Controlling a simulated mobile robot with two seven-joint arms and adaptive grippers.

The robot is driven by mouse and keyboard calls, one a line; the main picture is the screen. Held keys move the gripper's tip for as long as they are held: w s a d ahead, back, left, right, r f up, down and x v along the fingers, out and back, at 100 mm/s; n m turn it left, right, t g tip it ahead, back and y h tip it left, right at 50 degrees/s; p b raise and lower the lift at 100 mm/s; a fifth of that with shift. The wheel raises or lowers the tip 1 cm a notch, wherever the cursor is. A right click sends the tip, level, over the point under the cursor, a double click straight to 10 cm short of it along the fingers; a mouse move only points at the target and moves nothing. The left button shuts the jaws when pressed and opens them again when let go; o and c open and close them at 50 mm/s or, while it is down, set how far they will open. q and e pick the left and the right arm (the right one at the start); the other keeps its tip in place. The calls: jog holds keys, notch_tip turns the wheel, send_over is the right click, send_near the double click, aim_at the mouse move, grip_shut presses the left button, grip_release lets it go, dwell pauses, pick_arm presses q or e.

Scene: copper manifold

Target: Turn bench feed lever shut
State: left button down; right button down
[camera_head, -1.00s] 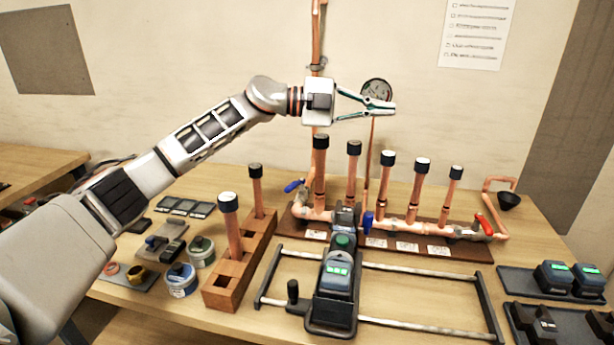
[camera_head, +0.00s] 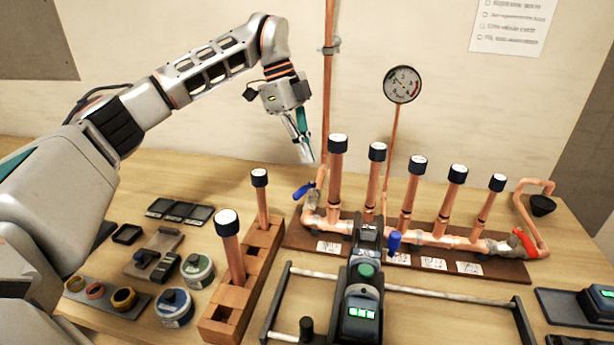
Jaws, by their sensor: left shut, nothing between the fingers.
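A copper manifold (camera_head: 430,238) with several upright capped pipes stands on a dark board at the back of the bench. A blue lever (camera_head: 303,191) sits on the valve at its left end, where the tall wall pipe comes down. It points left and slightly down. Another blue lever (camera_head: 394,243) stands on the front of the manifold, and a red lever (camera_head: 523,242) is at the right end. Which lever is the bench feed is not labelled legibly. My left gripper (camera_head: 308,158) is shut and empty, pointing down, above the left blue lever and apart from it. My right gripper is out of view.
A round gauge (camera_head: 402,85) rises behind the manifold. A wooden block (camera_head: 213,323) holding two capped pipes stands in front on the left. A tool on a rail frame (camera_head: 465,297) fills the front middle. Tins and small trays lie on the left.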

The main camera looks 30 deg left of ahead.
aim_at(304, 190)
pick_arm(q)
jog(key=x, duration=0.9)
jog(key=shift+w+f+p, duration=0.1)
jog(key=shift+f+p, duration=0.05)
jog(key=shift+p, duration=0.25)
jog(key=a, duration=0.1)
jog(key=a+f+p, duration=0.1)
jog(key=a, duration=0.1)
jog(key=shift+w, duration=0.1)
jog(key=shift+a, duration=0.45)
jog(key=shift+w, duration=0.1)
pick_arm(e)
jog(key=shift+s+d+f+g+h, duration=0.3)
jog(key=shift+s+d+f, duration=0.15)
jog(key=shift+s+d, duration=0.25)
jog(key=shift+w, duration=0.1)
